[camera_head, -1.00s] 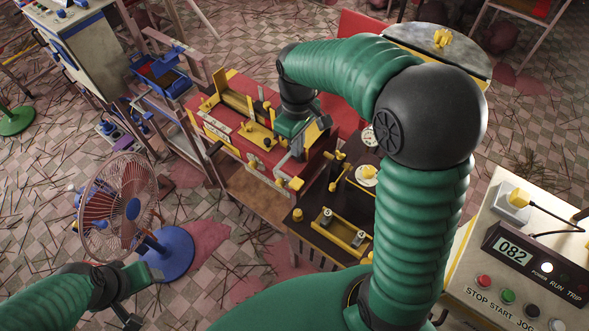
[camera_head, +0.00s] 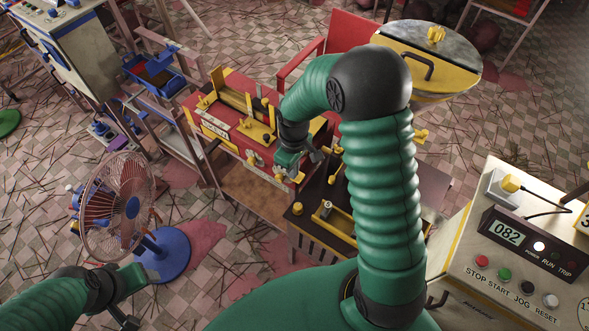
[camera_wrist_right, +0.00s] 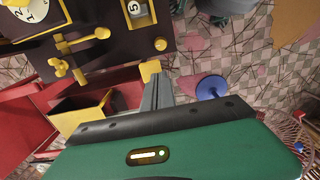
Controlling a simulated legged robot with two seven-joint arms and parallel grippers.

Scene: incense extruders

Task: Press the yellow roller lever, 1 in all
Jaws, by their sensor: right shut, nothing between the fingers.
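The dark brown machine (camera_head: 325,245) with yellow fittings stands in front of my right arm, which partly hides it. In the right wrist view, its panel shows a yellow lever with a round knob (camera_wrist_right: 82,40) and a small yellow block (camera_wrist_right: 150,68) at its edge. I cannot tell for sure which yellow part is the roller lever. My right gripper (camera_head: 318,157) is shut and empty, pointing down by the right end of the red machine. In the wrist view its fingertips (camera_wrist_right: 160,82) appear close to the yellow block; contact is unclear. My left gripper (camera_head: 140,296) is open and empty at lower left.
The red machine (camera_head: 214,120) with yellow parts stands behind and left. A fan (camera_head: 118,205) on a blue base is at left. A control box (camera_head: 480,235) reading 082 stands at right.

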